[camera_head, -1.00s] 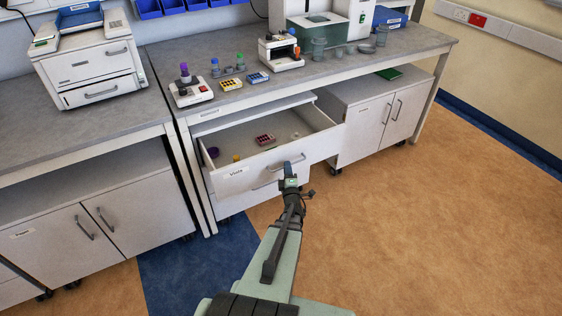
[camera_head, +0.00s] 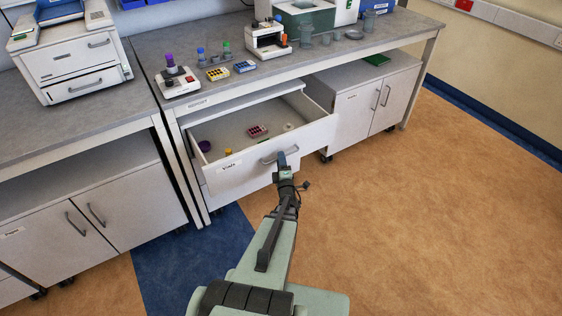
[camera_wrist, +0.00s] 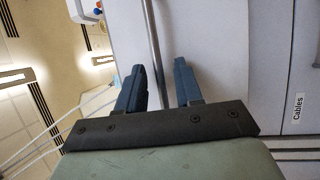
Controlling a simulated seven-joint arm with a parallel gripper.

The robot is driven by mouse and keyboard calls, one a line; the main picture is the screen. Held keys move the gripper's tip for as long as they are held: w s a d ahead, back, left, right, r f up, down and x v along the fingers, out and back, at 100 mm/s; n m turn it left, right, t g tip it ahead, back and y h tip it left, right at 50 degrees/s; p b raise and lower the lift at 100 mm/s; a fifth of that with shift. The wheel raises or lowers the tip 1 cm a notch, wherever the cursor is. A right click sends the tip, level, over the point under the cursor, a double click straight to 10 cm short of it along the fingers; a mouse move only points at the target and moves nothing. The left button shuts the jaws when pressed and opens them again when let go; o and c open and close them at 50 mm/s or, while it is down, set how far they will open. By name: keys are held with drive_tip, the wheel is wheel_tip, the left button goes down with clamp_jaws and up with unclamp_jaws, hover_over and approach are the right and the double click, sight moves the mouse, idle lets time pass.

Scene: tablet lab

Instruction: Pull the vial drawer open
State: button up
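The vial drawer (camera_head: 300,142) is white, carries a "Vials" label and stands well out from under the bench. Its grey bar handle (camera_head: 268,160) is on the front panel. My gripper (camera_head: 283,160) is at this handle. In the wrist view, the two dark blue fingers of my gripper (camera_wrist: 159,68) are apart. The handle bar (camera_wrist: 153,40) runs between them in the picture, with a gap visible on each side. I cannot tell whether a finger touches it. Inside the drawer are a red rack (camera_head: 257,131), a purple item (camera_head: 204,145) and a small yellow one.
The bench top (camera_head: 300,62) above holds racks, vials and instruments. A closed two-door cabinet (camera_head: 358,107) stands at right, another (camera_head: 80,225) at left. The tan floor (camera_head: 430,220) in front and right is clear. A "Cables" label (camera_wrist: 298,106) shows in the wrist view.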

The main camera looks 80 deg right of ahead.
drive_tip(key=v, duration=1.2)
idle(0.6)
